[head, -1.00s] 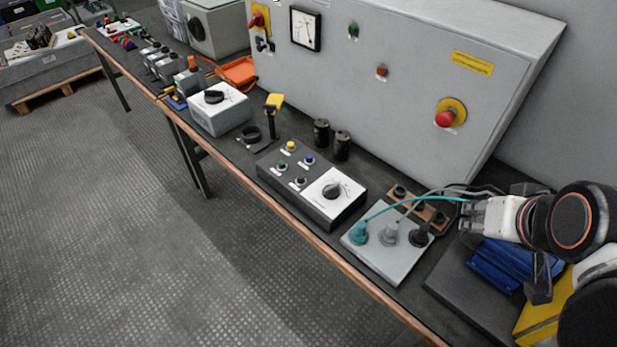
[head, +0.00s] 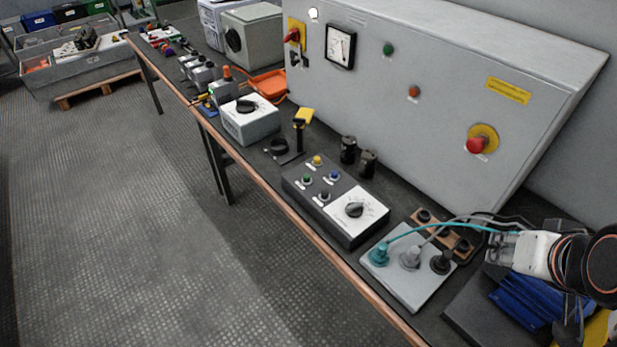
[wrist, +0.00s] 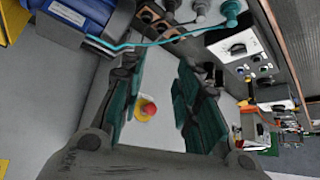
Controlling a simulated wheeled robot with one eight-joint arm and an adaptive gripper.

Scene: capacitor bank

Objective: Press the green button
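A dark control box (head: 335,203) on the bench carries a small green button (head: 307,180), with yellow, blue and black buttons around it and a white dial plate at its right end. Another green round piece (head: 388,48) sits on the grey cabinet face; I cannot tell whether it is a button or a lamp. My gripper (wrist: 158,105) is open and empty in the wrist view, with green-padded fingers apart and the cabinet's red mushroom button (wrist: 146,108) seen between them. In the head view my arm is at the right, well away from the control box.
A grey plate (head: 405,290) with teal, grey and black plugs and cables lies between the box and my arm. Black cylinders (head: 348,150) and a yellow-topped stand (head: 299,130) are behind the box. The sloped cabinet (head: 440,85) backs the bench. The floor in front is free.

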